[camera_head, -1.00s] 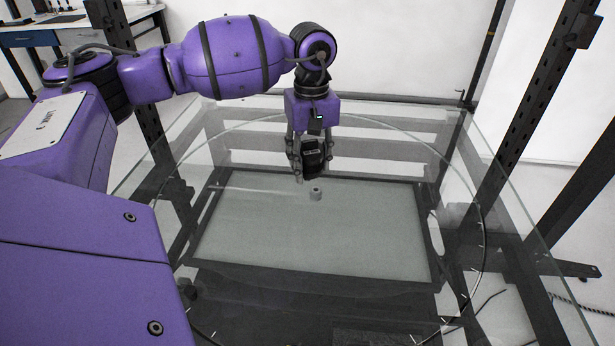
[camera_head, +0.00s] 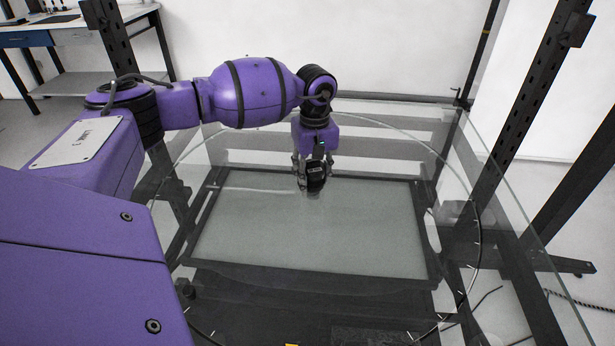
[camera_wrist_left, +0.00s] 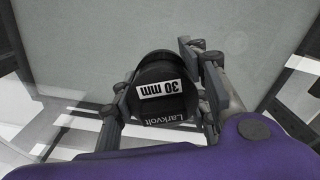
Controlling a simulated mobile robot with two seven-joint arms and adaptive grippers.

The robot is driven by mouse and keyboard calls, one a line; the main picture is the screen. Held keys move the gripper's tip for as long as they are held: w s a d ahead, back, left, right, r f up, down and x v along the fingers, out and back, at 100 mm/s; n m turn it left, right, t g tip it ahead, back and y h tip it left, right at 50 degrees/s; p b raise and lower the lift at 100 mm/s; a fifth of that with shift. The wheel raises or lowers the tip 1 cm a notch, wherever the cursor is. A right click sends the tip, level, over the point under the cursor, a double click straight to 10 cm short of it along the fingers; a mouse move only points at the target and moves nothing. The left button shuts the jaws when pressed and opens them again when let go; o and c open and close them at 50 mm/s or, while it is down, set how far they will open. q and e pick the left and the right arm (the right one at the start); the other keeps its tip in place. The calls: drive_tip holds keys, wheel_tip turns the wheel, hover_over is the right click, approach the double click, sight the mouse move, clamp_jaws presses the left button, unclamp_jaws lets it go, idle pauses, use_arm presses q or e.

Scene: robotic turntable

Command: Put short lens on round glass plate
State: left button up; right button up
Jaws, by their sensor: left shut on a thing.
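The short lens (camera_head: 316,178) is a black cylinder. In the left wrist view the lens (camera_wrist_left: 163,92) shows a white label reading "30 mm" and the word "Larkvolt". My left gripper (camera_head: 312,181) is shut on it, with a finger on each side; it also shows in the left wrist view (camera_wrist_left: 165,98). The round glass plate (camera_head: 478,245) is clear, with a thin dark rim and small tick marks. The gripper and lens are over the rear middle of the plate. I cannot tell whether the lens touches the glass. My right gripper is not in view.
A pale rectangular panel in a dark frame (camera_head: 310,235) shows through the glass, and the glass above it looks clear. Dark metal posts (camera_head: 515,110) stand at the right. A workbench (camera_head: 75,30) stands at the back left.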

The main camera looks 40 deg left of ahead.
use_arm(q)
drive_tip(key=shift+f, duration=0.1)
drive_tip(key=o, duration=1.4)
drive_tip(key=shift+o, duration=0.2)
wheel_tip(320, 180, up, 12)
drive_tip(key=shift+r, duration=0.15)
